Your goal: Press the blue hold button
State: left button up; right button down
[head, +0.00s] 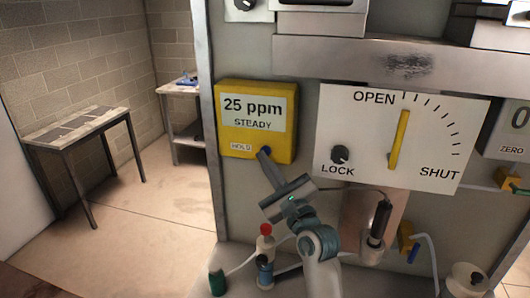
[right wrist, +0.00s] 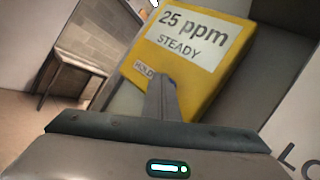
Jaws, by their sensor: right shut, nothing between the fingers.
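A yellow box (head: 287,118) on the grey panel has a white display reading "25 ppm STEADY" and a "HOLD" label at its lower left; it also shows in the right wrist view (right wrist: 218,84). The blue hold button (head: 267,149) sits right of the label, mostly hidden behind my fingertips. My right gripper (head: 263,155) is shut and empty, its tips at the button in the head view. In the right wrist view the closed fingers (right wrist: 160,92) overlap the box's lower edge by the label. I cannot tell whether they touch the button. My left gripper is not in view.
A white dial plate (head: 440,150) with a yellow pointer and a black LOCK knob (head: 340,154) is right of the box. Below stand a red-topped bottle (head: 265,240) and a black cylinder (head: 380,218). A table (head: 85,125) stands at the left, with open floor around it.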

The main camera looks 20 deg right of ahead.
jog(key=shift+w+d, duration=0.1)
jog(key=shift+w+d+p, duration=0.15)
jog(key=shift+w+p, duration=0.1)
jog(key=shift+p, duration=0.05)
dwell(0.7)
jog(key=shift+s+a+p, duration=0.25)
jog(key=shift+s+p, duration=0.15)
jog(key=shift+p, duration=0.1)
dwell(0.3)
